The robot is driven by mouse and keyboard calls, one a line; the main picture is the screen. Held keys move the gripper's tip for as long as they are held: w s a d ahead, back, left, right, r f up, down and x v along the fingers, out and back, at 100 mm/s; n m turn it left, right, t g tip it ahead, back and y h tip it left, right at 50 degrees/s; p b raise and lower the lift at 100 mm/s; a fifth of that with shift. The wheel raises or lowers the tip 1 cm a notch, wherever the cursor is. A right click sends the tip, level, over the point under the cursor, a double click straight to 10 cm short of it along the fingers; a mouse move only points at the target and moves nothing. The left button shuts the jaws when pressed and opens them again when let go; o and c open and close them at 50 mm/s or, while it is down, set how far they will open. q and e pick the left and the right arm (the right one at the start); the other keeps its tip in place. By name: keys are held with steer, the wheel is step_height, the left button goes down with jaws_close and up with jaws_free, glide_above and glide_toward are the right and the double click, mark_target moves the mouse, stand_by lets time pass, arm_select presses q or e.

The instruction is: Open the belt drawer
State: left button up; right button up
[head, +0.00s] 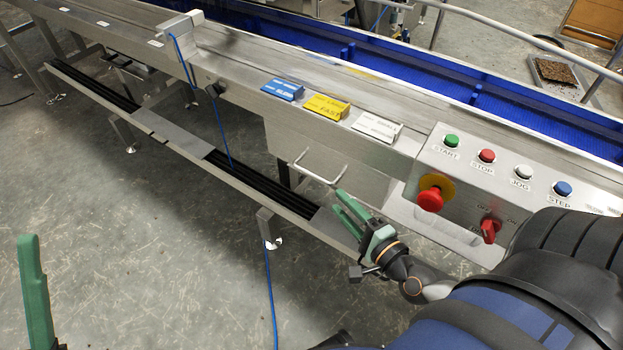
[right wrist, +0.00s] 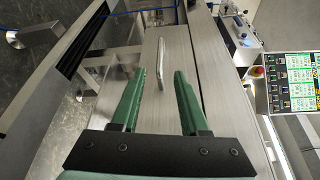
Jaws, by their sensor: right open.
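The belt drawer (head: 287,136) is a plain metal front under the conveyor's side rail, and it looks shut. Its silver bar handle (head: 319,167) sticks out from it. My right gripper (head: 339,203) has green fingers and is open and empty, just below and right of the handle in the head view. In the right wrist view the handle (right wrist: 160,58) stands ahead, in line with the gap between the fingers (right wrist: 159,78); I see no contact. A green finger of my left gripper (head: 34,295) shows at the lower left, far from the drawer; its opening is unclear.
Right of the drawer is a control box (head: 460,175) with coloured buttons, a red emergency stop (head: 430,199) and a red switch (head: 490,230). A low metal rail (head: 180,138) runs below the drawer. A blue cable (head: 219,125) hangs to the left. The floor in front is clear.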

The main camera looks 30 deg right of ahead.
mark_target(311, 172)
steer(key=w, duration=0.8)
steer(key=w+f, duration=0.1)
steer(key=w, duration=0.3)
steer(key=shift+a, duration=0.1)
jaws_close()
stand_by(1.1)
